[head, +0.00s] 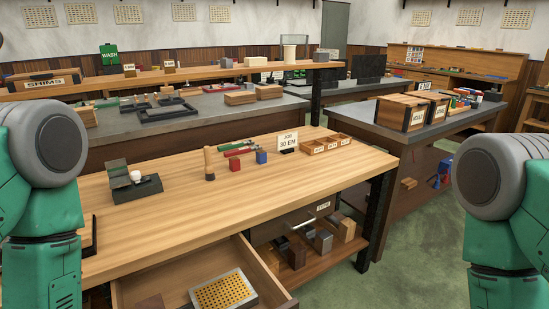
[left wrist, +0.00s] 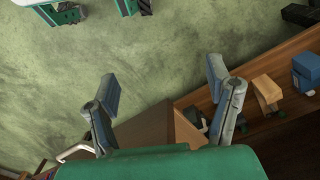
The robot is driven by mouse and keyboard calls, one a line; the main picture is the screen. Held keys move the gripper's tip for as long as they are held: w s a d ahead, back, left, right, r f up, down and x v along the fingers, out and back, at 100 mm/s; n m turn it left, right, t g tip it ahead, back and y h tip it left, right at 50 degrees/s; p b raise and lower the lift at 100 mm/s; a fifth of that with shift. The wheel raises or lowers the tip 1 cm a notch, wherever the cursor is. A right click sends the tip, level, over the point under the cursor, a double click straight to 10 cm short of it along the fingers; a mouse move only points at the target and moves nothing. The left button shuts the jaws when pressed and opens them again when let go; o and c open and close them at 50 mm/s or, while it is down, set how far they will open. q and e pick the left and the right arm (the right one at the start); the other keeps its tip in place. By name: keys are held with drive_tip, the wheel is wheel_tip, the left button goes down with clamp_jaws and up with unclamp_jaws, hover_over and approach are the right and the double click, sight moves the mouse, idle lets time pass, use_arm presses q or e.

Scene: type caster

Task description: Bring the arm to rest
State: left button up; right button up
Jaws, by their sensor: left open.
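My left gripper (left wrist: 164,85) shows in the left wrist view with its two grey fingers spread wide and nothing between them. It is open above the green floor, beside a wooden shelf edge. In the head view a green arm link of mine with a grey joint stands at the left edge, and another at the right edge. Neither gripper shows in the head view. My right gripper cannot be seen.
A wooden workbench (head: 150,213) bears a dark block, a wooden peg, coloured pieces and a divided tray (head: 325,145). Its open drawer (head: 172,282) holds a yellow perforated plate (head: 223,293). Blocks stand on the lower shelf (head: 312,262). The floor (head: 410,250) at right is clear.

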use_arm(q)
wheel_tip(320, 180, down, 8)
drive_tip(key=s+m+b, duration=0.1)
drive_tip(key=m+b, duration=0.1)
drive_tip(key=b, duration=0.4)
drive_tip(key=shift+s+t, duration=0.3)
drive_tip(key=shift+s, duration=0.1)
drive_tip(key=shift+a+r, duration=0.1)
drive_tip(key=shift+a, duration=0.05)
